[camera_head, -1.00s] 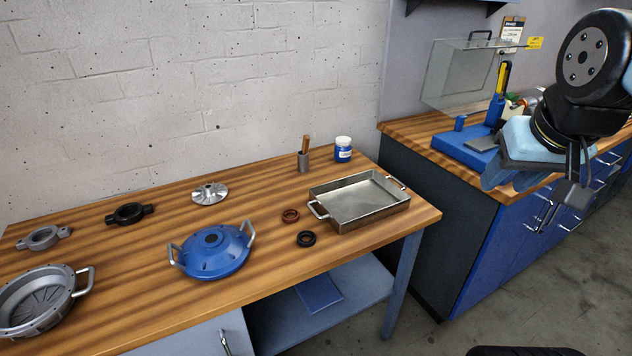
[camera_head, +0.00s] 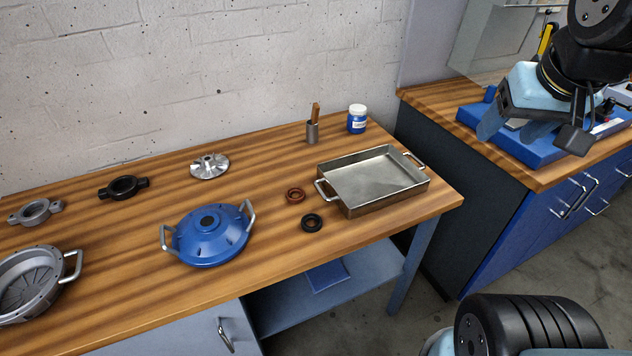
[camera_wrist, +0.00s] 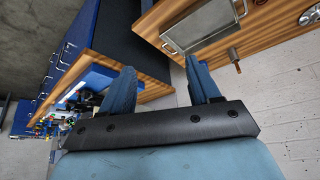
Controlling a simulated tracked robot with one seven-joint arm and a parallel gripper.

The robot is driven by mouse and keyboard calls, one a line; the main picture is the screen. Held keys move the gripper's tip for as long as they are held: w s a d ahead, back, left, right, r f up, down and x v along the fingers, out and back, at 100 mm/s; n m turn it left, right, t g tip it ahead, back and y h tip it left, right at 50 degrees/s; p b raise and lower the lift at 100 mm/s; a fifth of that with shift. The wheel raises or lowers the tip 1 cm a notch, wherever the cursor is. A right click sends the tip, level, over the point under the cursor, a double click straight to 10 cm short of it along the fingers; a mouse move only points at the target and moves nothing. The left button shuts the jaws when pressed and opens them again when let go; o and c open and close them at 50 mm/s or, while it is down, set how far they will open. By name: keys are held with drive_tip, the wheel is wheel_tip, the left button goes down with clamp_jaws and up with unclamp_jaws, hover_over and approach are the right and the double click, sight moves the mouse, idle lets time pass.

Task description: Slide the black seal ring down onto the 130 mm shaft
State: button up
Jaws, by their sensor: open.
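The black seal ring (camera_head: 312,222) lies flat on the wooden table, in front of the metal tray's left end. My gripper (camera_head: 513,131) is open and empty, high at the right by the other bench, well apart from the ring. Its two blue fingers also show spread in the wrist view (camera_wrist: 162,82), with nothing between them. I cannot pick out the 130 mm shaft; the blue stand (camera_head: 470,113) on the right bench is partly hidden behind my gripper. The ring is not clear in the wrist view.
A red-brown ring (camera_head: 295,196) lies just behind the black one. The metal tray (camera_head: 340,205), a blue housing (camera_head: 208,240) and a silver impeller (camera_head: 210,166) are around them. A cup (camera_head: 312,132) and a blue-white jar (camera_head: 357,120) stand behind. A gap separates the two benches.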

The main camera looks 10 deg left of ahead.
drive_tip(key=shift+o, duration=0.8)
drive_tip(key=w+a+f+n+g, duration=0.1)
drive_tip(key=w+a+f, duration=0.2)
drive_tip(key=w+a, duration=0.3)
drive_tip(key=shift+w+f+y, duration=0.2)
drive_tip(key=shift+f+y, duration=0.1)
drive_tip(key=shift+y, duration=0.1)
drive_tip(key=n+g, duration=0.5)
approach(312, 224)
drive_tip(key=shift+h, duration=0.4)
drive_tip(key=shift+s+a+f, duration=0.1)
drive_tip(key=shift+a+f, duration=0.1)
drive_tip(key=shift+f, duration=1.5)
drive_tip(key=shift+s+a+f, duration=0.1)
drive_tip(key=shift+a+f, duration=0.1)
drive_tip(key=shift+f, duration=1.55)
drive_tip(key=c, duration=0.8)
drive_tip(key=shift+r, duration=3.05)
drive_tip(key=shift+s, duration=0.1)
